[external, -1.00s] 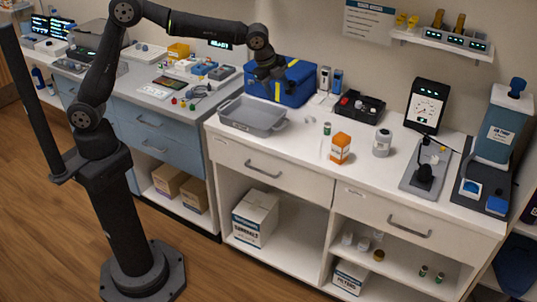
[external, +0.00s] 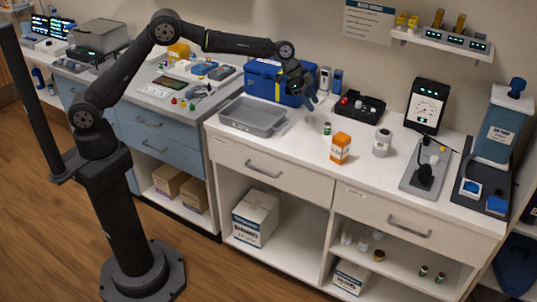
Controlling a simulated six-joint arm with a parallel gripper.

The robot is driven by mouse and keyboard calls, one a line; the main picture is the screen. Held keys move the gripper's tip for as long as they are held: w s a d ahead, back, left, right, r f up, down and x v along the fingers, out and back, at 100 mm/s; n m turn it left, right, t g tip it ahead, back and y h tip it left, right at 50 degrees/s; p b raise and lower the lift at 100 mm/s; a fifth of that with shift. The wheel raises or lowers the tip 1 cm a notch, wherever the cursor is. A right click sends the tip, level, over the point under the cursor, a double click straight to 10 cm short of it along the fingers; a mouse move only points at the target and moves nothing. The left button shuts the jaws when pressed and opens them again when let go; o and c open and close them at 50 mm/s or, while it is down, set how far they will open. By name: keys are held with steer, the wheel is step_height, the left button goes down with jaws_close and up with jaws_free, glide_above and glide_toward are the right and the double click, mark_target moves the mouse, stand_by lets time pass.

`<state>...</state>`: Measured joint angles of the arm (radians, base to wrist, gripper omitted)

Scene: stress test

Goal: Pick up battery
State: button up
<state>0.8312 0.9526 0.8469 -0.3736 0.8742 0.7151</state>
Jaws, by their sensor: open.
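A small green and dark upright cylinder that looks like the battery (external: 327,128) stands on the white counter, left of an orange and white bottle. My gripper (external: 310,103) is open and empty. It hangs above the counter in front of the blue bag, up and to the left of the battery and apart from it. Two similar small green cylinders (external: 423,271) stand on the lower right shelf under the counter.
A grey tray (external: 252,128) lies left of the battery. The blue bag (external: 265,82) and a black bin (external: 360,105) stand behind. The orange bottle (external: 340,148) and a grey jar (external: 382,142) stand to the right.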

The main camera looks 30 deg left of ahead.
mark_target(326, 123)
steer(key=x, duration=0.7)
steer(key=shift+x, duration=2.6)
steer(key=shift+w+d+r, duration=0.15)
steer(key=shift+w, duration=0.05)
jaws_close()
